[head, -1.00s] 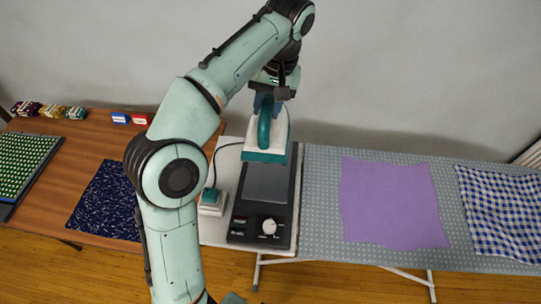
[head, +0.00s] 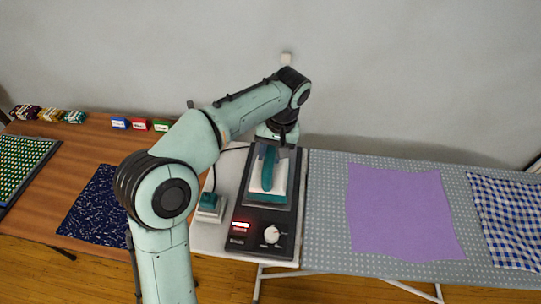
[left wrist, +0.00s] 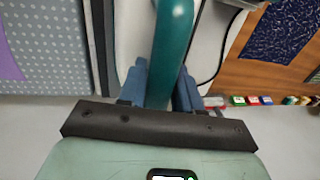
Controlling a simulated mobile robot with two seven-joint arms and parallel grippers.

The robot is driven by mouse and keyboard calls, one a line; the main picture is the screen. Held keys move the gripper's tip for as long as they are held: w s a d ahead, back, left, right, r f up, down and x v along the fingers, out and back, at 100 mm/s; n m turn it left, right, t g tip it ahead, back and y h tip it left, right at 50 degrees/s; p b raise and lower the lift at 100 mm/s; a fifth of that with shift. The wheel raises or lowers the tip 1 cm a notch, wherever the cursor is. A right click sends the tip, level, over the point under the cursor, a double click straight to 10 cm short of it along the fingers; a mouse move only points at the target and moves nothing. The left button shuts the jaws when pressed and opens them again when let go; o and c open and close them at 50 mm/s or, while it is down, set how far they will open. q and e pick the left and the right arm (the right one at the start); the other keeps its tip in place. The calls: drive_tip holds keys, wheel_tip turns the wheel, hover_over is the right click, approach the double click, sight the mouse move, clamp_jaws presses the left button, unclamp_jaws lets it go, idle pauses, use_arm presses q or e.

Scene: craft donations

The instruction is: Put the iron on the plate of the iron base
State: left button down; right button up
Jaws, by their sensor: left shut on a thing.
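The iron (head: 279,178) has a white body, a teal handle and a teal lower edge. It is level over the grey plate (head: 253,206) of the black iron base (head: 243,213) in the head view. It looks to be on the plate, but I cannot tell if it fully touches. My left gripper (head: 271,152) reaches down from behind and is shut on the teal handle. In the left wrist view the handle (left wrist: 172,40) passes between the blue fingers of my left gripper (left wrist: 161,88). The iron hides most of the plate. My right gripper is out of view.
A small teal-and-white block (head: 209,207) with a cord stands left of the base. A purple cloth (head: 402,213) and a blue checked cloth (head: 511,222) lie on the dotted ironing board (head: 325,225) to the right. A dark blue cloth (head: 97,213) lies on the wooden table (head: 92,160).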

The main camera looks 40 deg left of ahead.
sight(279, 166)
use_arm(q)
drive_tip(key=shift+f, duration=0.3)
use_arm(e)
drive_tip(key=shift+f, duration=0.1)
use_arm(q)
drive_tip(key=shift+f, duration=0.15)
drive_tip(key=c, duration=0.8)
unclamp_jaws()
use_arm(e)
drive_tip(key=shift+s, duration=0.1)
use_arm(q)
drive_tip(key=r+p, duration=0.1)
drive_tip(key=r, duration=0.3)
drive_tip(key=d+r+p, duration=0.1)
drive_tip(key=r, duration=0.3)
drive_tip(key=w+d+r+p, duration=0.1)
drive_tip(key=r, duration=0.3)
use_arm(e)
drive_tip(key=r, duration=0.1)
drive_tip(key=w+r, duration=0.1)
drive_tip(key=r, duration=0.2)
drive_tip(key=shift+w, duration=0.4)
use_arm(q)
drive_tip(key=shift+f, duration=0.1)
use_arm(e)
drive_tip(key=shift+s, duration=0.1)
